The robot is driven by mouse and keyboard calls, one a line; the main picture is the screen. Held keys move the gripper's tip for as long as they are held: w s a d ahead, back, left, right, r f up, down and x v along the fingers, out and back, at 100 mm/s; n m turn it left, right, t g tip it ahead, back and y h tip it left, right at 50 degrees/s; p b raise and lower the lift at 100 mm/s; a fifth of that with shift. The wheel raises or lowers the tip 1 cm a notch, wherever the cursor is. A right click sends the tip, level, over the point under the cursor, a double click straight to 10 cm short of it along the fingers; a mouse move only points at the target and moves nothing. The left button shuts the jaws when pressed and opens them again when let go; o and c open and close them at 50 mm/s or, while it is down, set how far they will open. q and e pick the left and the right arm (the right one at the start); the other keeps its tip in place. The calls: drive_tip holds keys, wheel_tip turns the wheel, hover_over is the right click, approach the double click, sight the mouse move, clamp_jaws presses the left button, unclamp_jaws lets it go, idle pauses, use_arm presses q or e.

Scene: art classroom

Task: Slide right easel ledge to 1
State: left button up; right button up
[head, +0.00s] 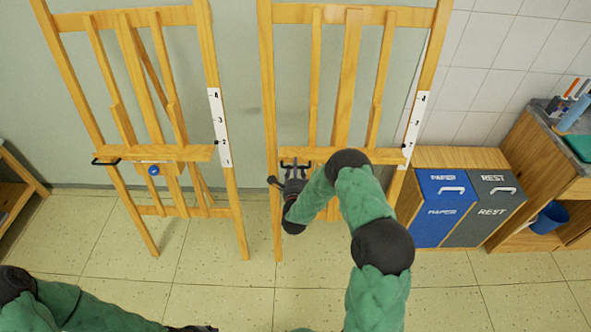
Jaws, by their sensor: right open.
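The right easel (265,60) is a wooden frame against the wall. Its ledge (385,156) is a horizontal wooden bar across the lower part. A white number strip (413,125) runs down its right post; 4 and 3 show, and a small dark pointer is at the ledge's right end, below the 3. Lower numbers are too small to read. My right gripper (295,164) is open at the ledge's left part, fingers up at its front edge; contact cannot be told. My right arm hides the ledge's middle. My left gripper (193,328) is low at the bottom edge, its fingers unclear.
A left easel (70,70) has its own ledge (190,153), black handle (106,162) and blue knob (153,170). Blue paper (440,225) and grey rest (480,228) bins and a wooden cabinet (535,140) stand at right. The tiled floor (235,290) in front is clear.

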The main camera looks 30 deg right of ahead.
drive_tip(key=shift+c, duration=0.3)
clamp_jaws()
wheel_tip(320, 180, down, 10)
drive_tip(key=s+a+b, duration=0.1)
drive_tip(key=b, duration=0.7)
drive_tip(key=shift+s, duration=0.35)
drive_tip(key=shift+f, duration=0.15)
drive_tip(key=shift+o, duration=0.3)
unclamp_jaws()
